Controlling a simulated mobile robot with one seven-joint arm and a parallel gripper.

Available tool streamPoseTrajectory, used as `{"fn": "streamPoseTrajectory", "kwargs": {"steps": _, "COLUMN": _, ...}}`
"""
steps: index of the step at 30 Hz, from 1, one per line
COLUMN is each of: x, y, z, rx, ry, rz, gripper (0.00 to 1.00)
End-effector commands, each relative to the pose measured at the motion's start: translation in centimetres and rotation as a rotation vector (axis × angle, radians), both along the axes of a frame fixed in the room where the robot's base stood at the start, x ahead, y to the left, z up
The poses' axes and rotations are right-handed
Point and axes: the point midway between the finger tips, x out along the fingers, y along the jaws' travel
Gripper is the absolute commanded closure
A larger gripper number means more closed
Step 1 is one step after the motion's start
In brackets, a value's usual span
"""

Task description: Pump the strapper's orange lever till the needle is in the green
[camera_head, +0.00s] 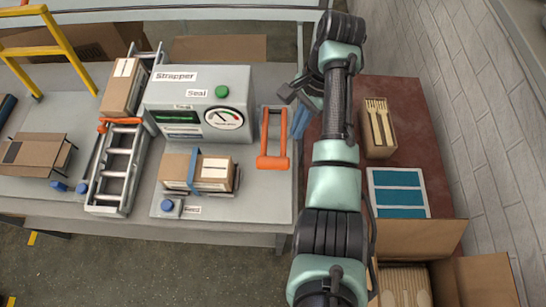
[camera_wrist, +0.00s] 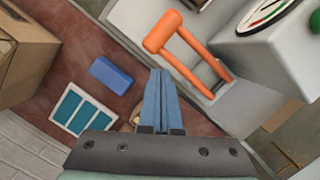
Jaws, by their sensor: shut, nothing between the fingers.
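The grey strapper (camera_head: 175,98) stands on the bench with a round gauge (camera_head: 224,118) on its front. The needle is too small to read surely; the dial is partly cut off in the wrist view (camera_wrist: 265,12). The orange lever (camera_head: 272,163) is a U-shaped handle at the strapper's right side. In the wrist view the lever (camera_wrist: 190,55) lies just above and right of my fingertips, apart from them. My gripper (camera_wrist: 160,72) has blue fingers, shut and empty. In the head view it is right of the lever, partly hidden by my arm.
A strapped carton (camera_head: 215,172) sits before the strapper. A blue block (camera_wrist: 111,73) lies on the dark red surface (camera_head: 390,95), with a box of wooden forks (camera_head: 378,128) and a blue-and-white panel (camera_head: 398,193).

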Motion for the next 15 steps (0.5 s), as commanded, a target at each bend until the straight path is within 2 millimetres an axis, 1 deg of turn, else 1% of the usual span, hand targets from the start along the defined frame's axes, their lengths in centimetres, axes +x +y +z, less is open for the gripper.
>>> {"fn": "streamPoseTrajectory", "kwargs": {"steps": 1, "x": 0.2, "y": -0.3, "z": 1.6, "rx": -0.001, "ry": -0.002, "rz": -0.001, "gripper": 1.00}}
{"fn": "streamPoseTrajectory", "kwargs": {"steps": 3, "x": 0.3, "y": -0.5, "z": 2.8, "rx": -0.001, "ry": 0.001, "rz": -0.002, "gripper": 1.00}}
{"fn": "streamPoseTrajectory", "kwargs": {"steps": 6, "x": 0.5, "y": -0.7, "z": 3.8, "rx": 0.000, "ry": 0.002, "rz": -0.001, "gripper": 1.00}}
{"fn": "streamPoseTrajectory", "kwargs": {"steps": 10, "x": 0.6, "y": -0.9, "z": 4.2, "rx": 0.000, "ry": 0.002, "rz": -0.001, "gripper": 1.00}}
{"fn": "streamPoseTrajectory", "kwargs": {"steps": 15, "x": 0.6, "y": -0.9, "z": 4.2, "rx": 0.000, "ry": 0.002, "rz": -0.001, "gripper": 1.00}}
